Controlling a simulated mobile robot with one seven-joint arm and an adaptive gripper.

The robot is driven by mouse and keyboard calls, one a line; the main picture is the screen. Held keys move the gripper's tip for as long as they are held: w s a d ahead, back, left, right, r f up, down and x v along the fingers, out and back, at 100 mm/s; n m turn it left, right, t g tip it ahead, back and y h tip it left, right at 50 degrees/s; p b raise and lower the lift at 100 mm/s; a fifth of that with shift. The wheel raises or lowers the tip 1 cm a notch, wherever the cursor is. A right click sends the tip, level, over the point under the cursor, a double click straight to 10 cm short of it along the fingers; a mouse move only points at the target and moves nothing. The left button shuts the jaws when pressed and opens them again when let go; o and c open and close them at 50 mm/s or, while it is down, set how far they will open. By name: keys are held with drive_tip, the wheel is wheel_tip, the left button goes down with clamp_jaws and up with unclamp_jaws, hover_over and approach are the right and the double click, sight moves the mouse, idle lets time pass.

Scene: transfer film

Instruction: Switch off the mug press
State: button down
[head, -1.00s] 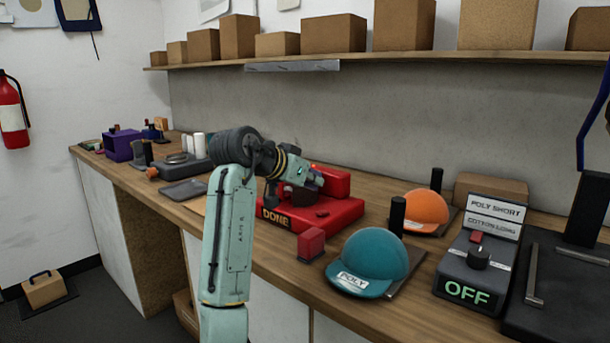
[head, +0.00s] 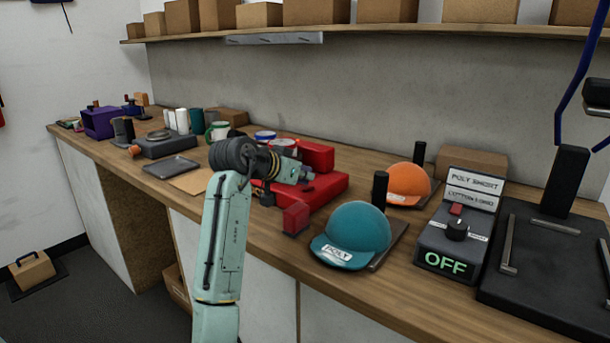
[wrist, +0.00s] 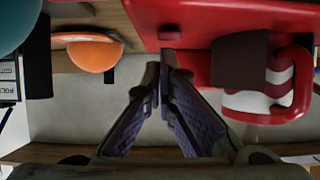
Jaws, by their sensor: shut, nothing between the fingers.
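The red mug press (head: 325,187) stands on the bench, partly hidden behind my arm. Its display is hidden in the head view now. In the wrist view, the red press body (wrist: 250,15) fills the upper right, with a dark block (wrist: 238,60) and a red-and-white mug (wrist: 275,80) beside it. My gripper (head: 306,176) is at the press in the head view. In the wrist view, my gripper (wrist: 166,62) has its fingertips together and empty, close to the red body's edge. I cannot tell whether they touch it.
A small red block (head: 296,218), a teal cap (head: 352,235) and an orange cap (head: 408,180) are right of the press. A grey control box (head: 450,240) reading OFF stands beside a black heat press (head: 545,275). A dark tray (head: 172,167) lies left.

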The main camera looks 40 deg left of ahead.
drive_tip(key=shift+f+t+b, duration=0.3)
drive_tip(key=shift+b, duration=0.2)
